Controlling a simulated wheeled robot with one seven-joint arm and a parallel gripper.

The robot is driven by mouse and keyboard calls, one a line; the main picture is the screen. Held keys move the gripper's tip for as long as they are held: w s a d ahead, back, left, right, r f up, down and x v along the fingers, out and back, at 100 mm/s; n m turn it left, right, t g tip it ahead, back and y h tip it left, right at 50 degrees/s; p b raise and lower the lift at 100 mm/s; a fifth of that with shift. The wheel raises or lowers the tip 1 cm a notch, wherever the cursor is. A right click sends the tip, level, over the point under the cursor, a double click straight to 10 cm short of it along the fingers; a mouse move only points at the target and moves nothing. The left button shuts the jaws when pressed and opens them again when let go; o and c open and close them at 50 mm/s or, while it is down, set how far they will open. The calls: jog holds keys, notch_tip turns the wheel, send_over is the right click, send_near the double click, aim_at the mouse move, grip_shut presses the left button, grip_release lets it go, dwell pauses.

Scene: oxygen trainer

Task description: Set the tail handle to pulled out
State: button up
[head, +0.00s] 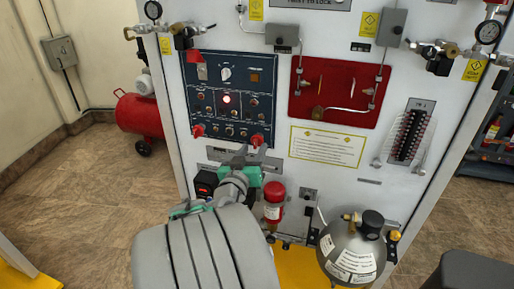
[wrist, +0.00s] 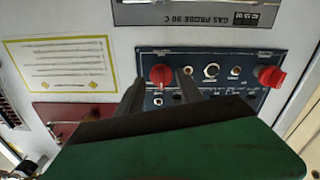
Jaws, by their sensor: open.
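Two red handles sit along the lower edge of the blue control panel (head: 232,82): a left one (head: 197,131) and a right one (head: 257,140) in the head view. No readable label tells which is the tail handle. The wrist view looks upside down; there the head view's right handle (wrist: 160,75) appears at left and the other handle (wrist: 271,77) at right. My gripper (head: 248,156) is open in front of the right handle. In the wrist view its two dark fingers (wrist: 159,84) appear on either side of that handle; I cannot tell whether they touch it.
A red plate (head: 345,75) with pipes and a printed notice (head: 327,147) are right of the blue panel. A red bottle (head: 273,205) and a grey cylinder (head: 351,245) stand low, right of my arm. A grey nameplate (wrist: 200,12) lies close beside the handles.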

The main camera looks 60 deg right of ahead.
aim_at(255, 147)
jog(key=d, duration=0.4)
jog(key=shift+w+d, duration=0.3)
jog(key=shift+w, duration=0.1)
jog(key=shift+c, duration=0.4)
grip_shut()
dwell(0.6)
